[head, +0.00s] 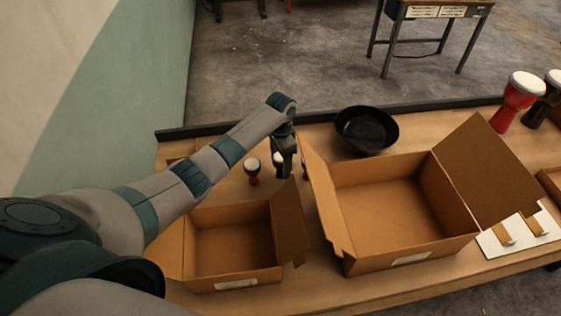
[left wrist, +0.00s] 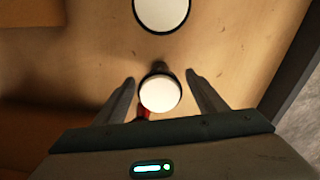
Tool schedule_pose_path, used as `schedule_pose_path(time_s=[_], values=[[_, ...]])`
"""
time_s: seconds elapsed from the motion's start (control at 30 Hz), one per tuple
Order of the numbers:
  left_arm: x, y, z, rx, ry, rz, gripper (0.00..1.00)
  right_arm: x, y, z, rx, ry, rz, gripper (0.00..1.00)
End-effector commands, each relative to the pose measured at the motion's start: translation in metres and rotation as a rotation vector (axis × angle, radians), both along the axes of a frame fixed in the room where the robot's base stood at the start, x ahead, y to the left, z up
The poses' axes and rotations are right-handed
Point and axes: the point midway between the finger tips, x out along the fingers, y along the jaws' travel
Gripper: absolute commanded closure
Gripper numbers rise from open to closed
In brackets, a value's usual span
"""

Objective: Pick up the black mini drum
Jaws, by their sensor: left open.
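A mini drum with a white round top and a dark rim and foot (left wrist: 160,94) stands between the fingers of my left gripper (head: 284,172) in the left wrist view; it looks like the black one. In the head view its white top (head: 278,159) shows beside the gripper, which hides most of its body. The gripper is open, pointing down around the drum, with a gap on both sides. Another mini drum (head: 252,169), reddish brown with a white top, stands just left of the gripper. My right gripper is out of view.
A small open box (head: 232,283) stands in front of the drums and a larger open box (head: 405,252) to the right, its flap near my gripper. A black bowl (head: 366,130) is behind. Larger red (head: 514,104) and black (head: 541,103) drums stand far right.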

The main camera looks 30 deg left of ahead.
Motion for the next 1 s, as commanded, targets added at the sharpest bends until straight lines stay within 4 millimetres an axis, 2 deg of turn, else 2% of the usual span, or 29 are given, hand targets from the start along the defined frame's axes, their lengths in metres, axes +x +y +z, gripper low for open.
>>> schedule_pose_path(time_s=[0.23,0.7,0.73,0.77,0.9,1.0], values=[[0.0,0.0,-0.022,0.001,0.001,0.001,0.35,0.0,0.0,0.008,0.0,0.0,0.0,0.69],[0.0,0.001,-0.023,0.001,0.001,0.001,0.35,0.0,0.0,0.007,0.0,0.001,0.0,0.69],[0.0,0.001,-0.023,0.001,0.001,0.001,0.38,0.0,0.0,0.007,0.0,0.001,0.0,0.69],[0.0,0.001,-0.023,0.0,0.0,0.001,0.45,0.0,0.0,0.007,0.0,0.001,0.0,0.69],[0.0,0.001,-0.023,0.0,0.0,0.001,0.78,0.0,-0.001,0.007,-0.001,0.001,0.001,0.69],[0.0,0.001,-0.023,0.0,0.0,0.001,0.8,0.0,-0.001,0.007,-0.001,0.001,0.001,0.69]])
